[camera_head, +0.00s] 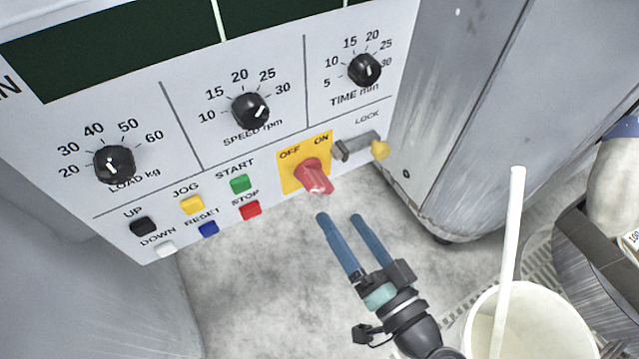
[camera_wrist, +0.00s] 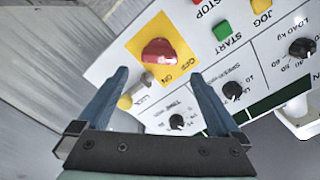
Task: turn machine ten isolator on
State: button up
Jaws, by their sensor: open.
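The isolator is a red knob (camera_head: 313,175) on a yellow plate (camera_head: 291,183) marked OFF at left and ON at right, low on a white control panel. Which mark it points to is not clear. In the wrist view the red knob (camera_wrist: 160,52) lies just ahead of the space between my fingertips. My gripper (camera_head: 338,217) is open and empty, its blue fingers pointing at the panel just below the knob in the head view. The fingers (camera_wrist: 160,75) appear apart from the knob. No machine number is readable.
A LOCK lever with a yellow end (camera_head: 380,149) sits close right of the isolator. START (camera_head: 240,184) and STOP (camera_head: 250,210) buttons sit close left. Dials are above. A white bucket (camera_head: 540,325) with a pale rod stands at lower right. A grey cabinet (camera_head: 460,110) rises at right.

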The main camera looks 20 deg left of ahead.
aim_at(323, 190)
jog(key=b+x, duration=0.1)
jog(key=x, duration=0.8)
jog(key=shift+w, duration=0.1)
jog(key=c, duration=1.2)
jog(key=shift+c, duration=0.2)
